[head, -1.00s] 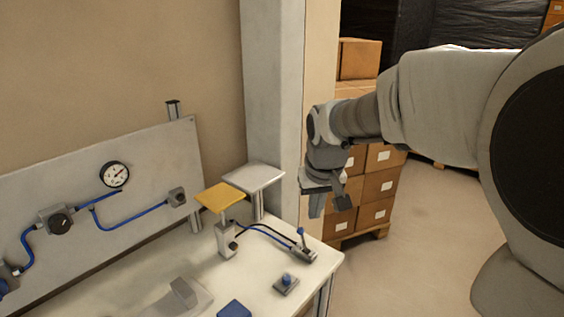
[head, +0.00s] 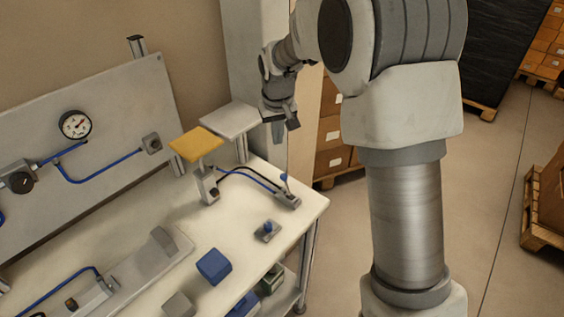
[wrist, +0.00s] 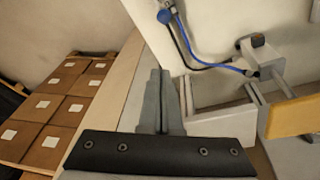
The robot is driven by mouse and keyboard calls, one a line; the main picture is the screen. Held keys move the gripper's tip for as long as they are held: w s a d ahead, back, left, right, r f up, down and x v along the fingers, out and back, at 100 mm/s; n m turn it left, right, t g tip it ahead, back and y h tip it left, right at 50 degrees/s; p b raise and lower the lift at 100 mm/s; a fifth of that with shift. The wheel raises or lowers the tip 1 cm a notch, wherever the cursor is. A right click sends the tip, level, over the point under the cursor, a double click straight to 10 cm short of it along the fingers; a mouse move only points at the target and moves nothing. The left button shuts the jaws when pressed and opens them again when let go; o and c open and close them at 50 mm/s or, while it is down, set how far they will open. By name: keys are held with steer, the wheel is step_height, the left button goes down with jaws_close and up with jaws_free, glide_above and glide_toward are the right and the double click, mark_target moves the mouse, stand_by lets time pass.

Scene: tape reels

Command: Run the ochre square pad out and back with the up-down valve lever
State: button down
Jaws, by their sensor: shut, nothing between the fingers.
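The ochre square pad (head: 196,144) sits level on a short rod above a small grey cylinder block (head: 208,187). Its edge shows at the right of the wrist view (wrist: 292,117). Two hoses run from the block to the valve (head: 288,201), whose lever (head: 284,183) has a blue tip and stands raised. The blue tip shows at the top of the wrist view (wrist: 164,15). My gripper (head: 285,125) is shut and empty, above and behind the valve. Its fingertips (wrist: 161,75) show together in the wrist view, apart from lever and pad.
A pale grey square plate (head: 230,119) on a post stands beside the pad, close to my gripper. A small blue-knobbed box (head: 267,230) and a blue block (head: 213,266) lie on the white bench (head: 160,220). A gauge panel (head: 110,120) stands behind. Stacked cartons lie beyond the bench.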

mark_target(286, 185)
step_height(286, 185, down, 9)
steer(key=s+p, duration=0.1)
steer(key=shift+s+d+f, duration=0.15)
steer(key=shift+s+d, duration=0.1)
steer(key=shift+d, duration=0.2)
stand_by(0.5)
steer(key=shift+d, duration=0.1)
stand_by(0.4)
steer(key=shift+s+d+b, duration=0.1)
steer(key=shift+s+b, duration=0.1)
steer(key=shift+b, duration=0.25)
